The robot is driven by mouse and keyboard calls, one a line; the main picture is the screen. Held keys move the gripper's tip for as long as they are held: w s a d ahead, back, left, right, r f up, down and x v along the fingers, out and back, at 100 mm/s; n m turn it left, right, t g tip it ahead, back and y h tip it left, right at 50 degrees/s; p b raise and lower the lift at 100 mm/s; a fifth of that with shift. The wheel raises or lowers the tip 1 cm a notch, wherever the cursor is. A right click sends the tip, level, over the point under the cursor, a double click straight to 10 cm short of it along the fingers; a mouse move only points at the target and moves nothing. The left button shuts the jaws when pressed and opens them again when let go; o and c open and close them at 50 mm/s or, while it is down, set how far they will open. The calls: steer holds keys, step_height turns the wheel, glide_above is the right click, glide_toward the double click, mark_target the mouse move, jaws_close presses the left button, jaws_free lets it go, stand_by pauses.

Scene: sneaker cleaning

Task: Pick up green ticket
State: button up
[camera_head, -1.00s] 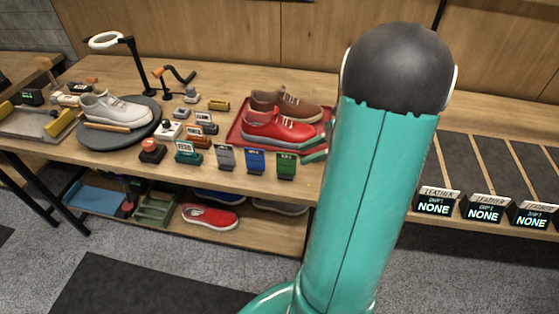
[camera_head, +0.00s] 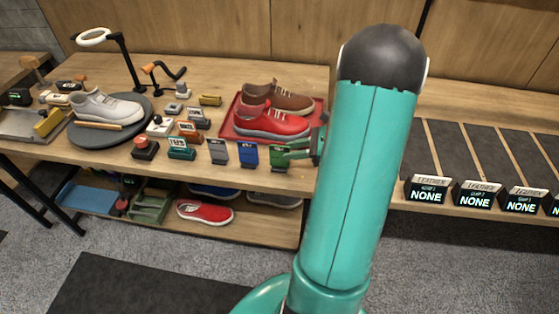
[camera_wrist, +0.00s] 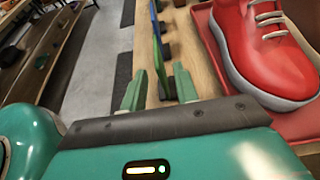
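The green ticket (camera_head: 279,157) stands upright in a small dark holder at the table's front edge, right of the blue ticket (camera_head: 249,155). In the wrist view the green ticket (camera_wrist: 159,58) shows nearly edge-on. My gripper (camera_head: 301,148) is at the green ticket's right side, just in front of the red tray. In the wrist view the two green fingers of my gripper (camera_wrist: 159,90) are apart, with the near end of the ticket between their tips. Whether either finger touches it, I cannot tell.
A red sneaker (camera_head: 270,122) and a brown shoe (camera_head: 285,98) rest on the red tray (camera_head: 230,122), close to my gripper. A grey ticket (camera_head: 218,152) stands left of the blue one. Several black label blocks (camera_head: 427,191) line the right table's edge.

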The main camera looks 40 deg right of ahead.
mark_target(279, 166)
steer(key=x, duration=0.4)
steer(key=shift+w+a, duration=0.15)
steer(key=shift+w, duration=0.1)
jaws_close()
steer(key=shift+r, duration=0.55)
step_height(279, 166, up, 2)
steer(key=shift+r, duration=0.2)
steer(key=s+a+r, duration=0.3)
steer(key=a+r, duration=0.6)
steer(key=a, duration=0.4)
steer(key=shift+s+a+r, duration=0.25)
steer(key=shift+s+a, duration=0.05)
